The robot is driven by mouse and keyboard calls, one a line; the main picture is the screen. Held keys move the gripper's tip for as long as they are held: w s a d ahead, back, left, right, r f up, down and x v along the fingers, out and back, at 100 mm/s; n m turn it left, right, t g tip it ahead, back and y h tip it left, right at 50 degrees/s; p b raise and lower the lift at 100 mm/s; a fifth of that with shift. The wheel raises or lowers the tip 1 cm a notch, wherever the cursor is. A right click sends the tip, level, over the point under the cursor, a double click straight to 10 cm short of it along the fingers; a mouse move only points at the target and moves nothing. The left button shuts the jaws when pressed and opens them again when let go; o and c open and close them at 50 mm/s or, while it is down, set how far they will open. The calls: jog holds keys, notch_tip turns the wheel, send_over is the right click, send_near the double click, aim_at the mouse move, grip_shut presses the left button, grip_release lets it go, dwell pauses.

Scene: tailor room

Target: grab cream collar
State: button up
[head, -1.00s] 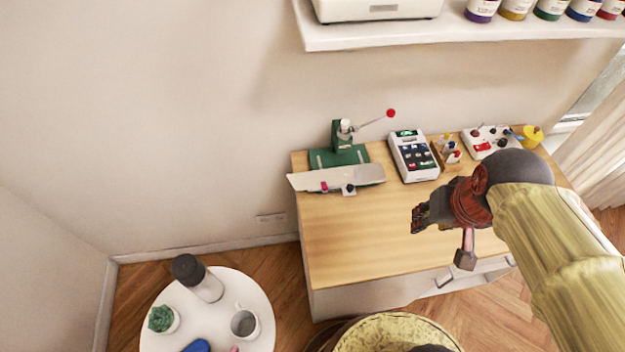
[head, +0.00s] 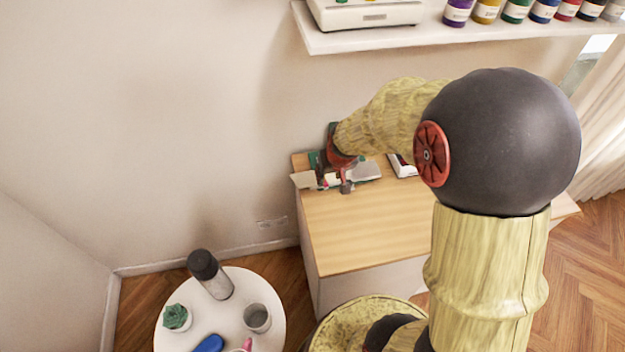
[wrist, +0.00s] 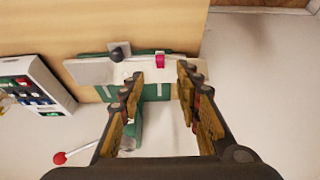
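A pale, off-white flat piece, which looks like the cream collar (head: 368,172), lies across the front of a green hand press on the wooden cabinet. It also shows in the wrist view (wrist: 90,71), running crosswise beyond my fingertips. A pink item and a black knob sit along it. My gripper (wrist: 159,82) is open above the press, with its two fingers apart and nothing seen held between them. In the head view my gripper (head: 336,175) is over the piece's left half and hides part of it. I cannot tell whether the fingers touch it.
The green press (wrist: 135,125) stands under my fingers, its red-tipped lever (wrist: 60,158) sticking out to the side. The cabinet's front top (head: 350,235) is clear. A round white table (head: 238,300) stands lower left.

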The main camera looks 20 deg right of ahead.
aim_at(326, 183)
jog(key=b+x, duration=0.2)
jog(key=x, duration=0.5)
jog(key=shift+f+b, duration=0.35)
jog(key=shift+b, duration=0.05)
jog(key=shift+r, duration=0.1)
jog(key=c, duration=0.7)
grip_shut()
